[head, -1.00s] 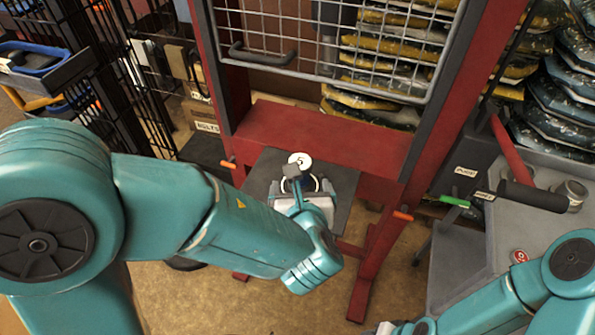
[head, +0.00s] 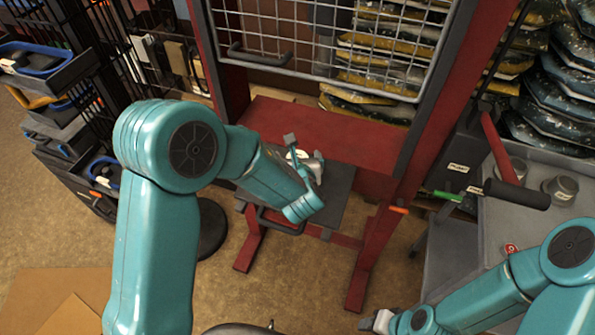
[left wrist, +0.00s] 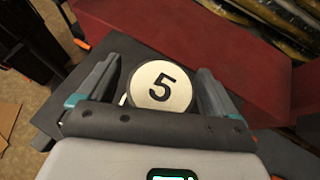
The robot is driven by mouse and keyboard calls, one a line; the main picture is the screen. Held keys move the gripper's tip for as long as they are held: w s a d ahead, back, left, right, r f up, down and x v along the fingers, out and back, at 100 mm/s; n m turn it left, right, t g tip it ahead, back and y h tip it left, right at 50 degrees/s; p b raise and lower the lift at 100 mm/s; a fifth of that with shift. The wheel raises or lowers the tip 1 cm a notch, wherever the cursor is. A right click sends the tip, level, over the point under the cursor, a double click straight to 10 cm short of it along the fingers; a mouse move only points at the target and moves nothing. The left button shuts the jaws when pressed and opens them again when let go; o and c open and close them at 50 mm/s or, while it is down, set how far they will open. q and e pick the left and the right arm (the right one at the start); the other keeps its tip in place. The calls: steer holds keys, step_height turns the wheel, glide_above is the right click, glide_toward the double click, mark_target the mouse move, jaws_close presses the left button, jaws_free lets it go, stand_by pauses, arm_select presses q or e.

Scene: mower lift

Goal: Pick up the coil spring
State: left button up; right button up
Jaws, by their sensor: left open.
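I cannot make out a coil spring in either view. A round white disc with a black rim and the number 5 (left wrist: 161,87) shows between the fingers of my left gripper (left wrist: 158,68) in the left wrist view. In the head view the disc (head: 298,155) is mostly hidden by my left gripper (head: 305,152), which is over the dark plate (head: 337,190) of the red frame. My left gripper is open, with gaps beside the disc. What lies under the disc is hidden. My right gripper (head: 378,321) is at the bottom edge, too small to judge.
A red frame (head: 320,130) with a wire-mesh gate (head: 330,40) stands behind the plate. Trays (head: 45,60) stand at left. Some floor is clear in front.

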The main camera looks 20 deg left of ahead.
arm_select(q)
steer(key=shift+w+f, duration=0.1)
steer(key=shift+w, duration=0.15)
steer(key=shift+s, duration=0.15)
steer(key=shift+w+a, duration=0.1)
steer(key=shift+w, duration=0.1)
steer(key=c, duration=1.7)
jaws_close()
